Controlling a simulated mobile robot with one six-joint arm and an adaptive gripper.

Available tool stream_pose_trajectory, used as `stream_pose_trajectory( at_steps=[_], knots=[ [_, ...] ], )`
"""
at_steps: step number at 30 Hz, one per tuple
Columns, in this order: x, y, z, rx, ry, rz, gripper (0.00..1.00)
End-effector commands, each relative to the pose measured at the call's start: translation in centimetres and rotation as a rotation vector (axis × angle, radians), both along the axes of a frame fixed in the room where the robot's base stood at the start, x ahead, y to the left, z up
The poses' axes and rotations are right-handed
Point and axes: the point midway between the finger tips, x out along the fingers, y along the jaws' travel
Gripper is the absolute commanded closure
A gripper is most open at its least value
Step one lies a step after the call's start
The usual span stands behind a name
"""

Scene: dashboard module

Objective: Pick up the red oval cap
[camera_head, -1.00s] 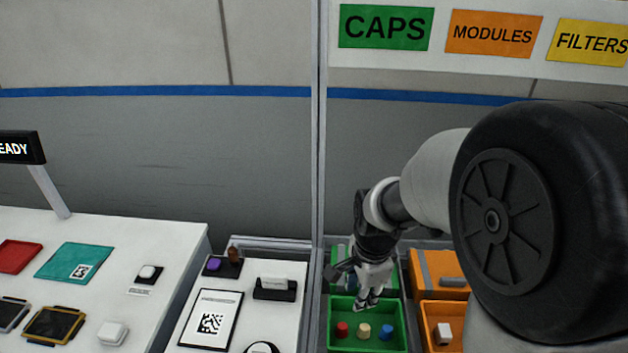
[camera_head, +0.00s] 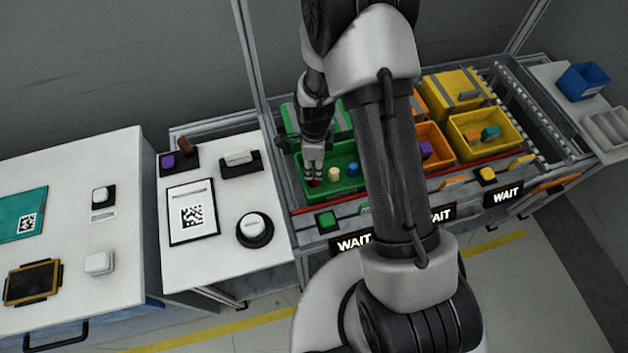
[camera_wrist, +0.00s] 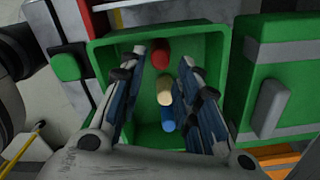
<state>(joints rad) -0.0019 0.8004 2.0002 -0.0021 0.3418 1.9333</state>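The red cap (camera_wrist: 160,53) stands in the green bin (camera_wrist: 215,45), by its far wall in the wrist view. A cream cap (camera_wrist: 164,90) and a blue cap (camera_wrist: 168,120) stand in a row with it. My gripper (camera_wrist: 162,58) is open, its two fingers on either side of the row, with the red cap between the fingertips in the picture. I cannot tell whether they touch it. In the head view my gripper (camera_head: 313,174) is down at the bin's left end, and the red cap (camera_head: 314,183) is partly hidden behind the fingers.
The bin walls stand close around the fingers. A green lidded box (camera_wrist: 272,95) is beside the bin. In the head view, orange (camera_head: 432,135) and yellow (camera_head: 485,150) bins stand to the right. A white table (camera_head: 215,255) with a black-and-white button (camera_head: 254,229) is at the left.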

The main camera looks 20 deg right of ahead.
Motion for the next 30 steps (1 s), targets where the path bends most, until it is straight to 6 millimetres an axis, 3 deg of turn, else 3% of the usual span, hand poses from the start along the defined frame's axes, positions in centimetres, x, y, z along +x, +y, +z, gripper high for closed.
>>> stream_pose_trajectory(
  at_steps=[7, 16, 26, 30],
  knots=[
    [0.0, 0.0, -1.9, 0.0, 0.0, 0.0, 0.7],
    [0.0, 0.0, -6.4, -0.001, 0.001, 0.001, 0.7],
    [0.1, 0.0, -6.9, -0.001, -0.002, 0.001, 0.7],
    [0.1, 0.0, -6.9, -0.001, -0.002, 0.001, 0.79]
  ],
)
